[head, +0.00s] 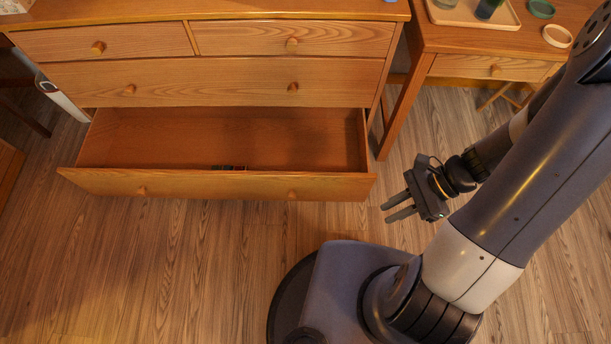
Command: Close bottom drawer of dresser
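The wooden dresser (235,83) stands at the upper left in the head view. Its bottom drawer (215,186) is pulled well out toward me, and its inside shows. A small dark object (229,168) lies in the drawer by the front panel; I cannot tell what it is. The drawer front has two round knobs (142,191). The drawers above look shut. My gripper (391,211) is to the right of the drawer front's right end, apart from it. Its two fingers point left with a gap between them, and nothing is held.
A wooden desk (425,42) with a small drawer stands right of the dresser, one leg close to it. A tray (472,12) with cups is on the desk. A white object (62,93) stands left of the dresser. The floor (150,270) before the drawer is clear.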

